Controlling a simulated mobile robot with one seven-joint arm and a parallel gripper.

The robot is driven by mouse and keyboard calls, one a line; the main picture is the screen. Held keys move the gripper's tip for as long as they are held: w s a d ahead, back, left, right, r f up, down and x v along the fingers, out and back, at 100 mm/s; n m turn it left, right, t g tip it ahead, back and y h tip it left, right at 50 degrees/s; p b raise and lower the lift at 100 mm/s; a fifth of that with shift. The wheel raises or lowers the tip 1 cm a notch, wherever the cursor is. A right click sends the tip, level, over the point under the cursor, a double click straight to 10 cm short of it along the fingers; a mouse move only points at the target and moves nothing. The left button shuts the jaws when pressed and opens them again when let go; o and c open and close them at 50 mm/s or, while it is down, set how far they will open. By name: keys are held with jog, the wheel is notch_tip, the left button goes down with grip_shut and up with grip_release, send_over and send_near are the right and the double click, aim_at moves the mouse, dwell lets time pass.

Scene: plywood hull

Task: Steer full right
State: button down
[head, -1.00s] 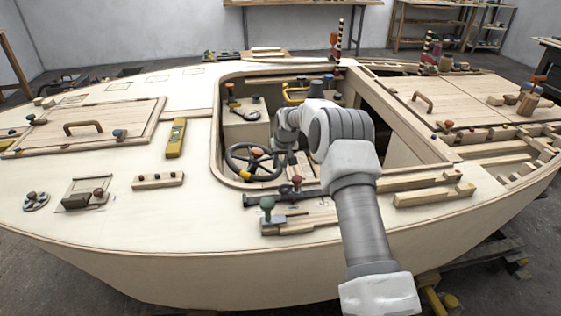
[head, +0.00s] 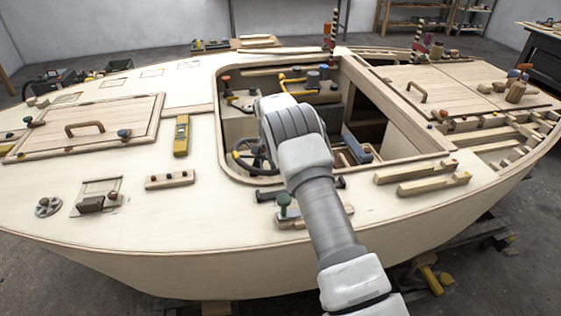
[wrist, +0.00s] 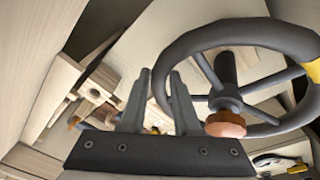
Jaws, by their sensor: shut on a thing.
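The dark steering wheel (head: 242,160) is in the cockpit well, partly hidden behind my arm in the head view. In the wrist view the wheel (wrist: 185,45) fills the upper right, with spokes, a hub, yellow bands on its rim and an orange-brown knob (wrist: 225,124) low on the wheel. My gripper (wrist: 160,76) has its two fingers at the wheel's left side, shut on the rim. The exact contact is hard to see, as the right finger overlaps the rim. The knob is to the right of the fingers. The head view hides my gripper behind the arm.
The cockpit coaming (head: 220,120) surrounds the well. A yellow pipe handle (head: 292,83) and levers are on the well's far side. A green-knobbed lever (head: 284,202) stands on the near deck. A yellow level (head: 182,136) lies on the left deck.

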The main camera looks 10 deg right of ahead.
jog(key=a+m, duration=0.1)
jog(key=s+m+g, duration=0.1)
jog(key=shift+a+r+m, duration=0.2)
jog(key=shift+a+m, duration=0.1)
jog(key=shift+a, duration=0.1)
jog(key=shift+s+a+r+m+g, duration=0.1)
jog(key=shift+a+r+m+g, duration=0.1)
jog(key=shift+a+m+g, duration=0.3)
jog(key=shift+s+a+r+m+g, duration=0.1)
jog(key=shift+a+r+m+g, duration=0.1)
jog(key=shift+a+m, duration=0.5)
jog(key=c, duration=0.7)
grip_release()
jog(key=shift+o, duration=0.2)
jog(key=shift+d, duration=0.1)
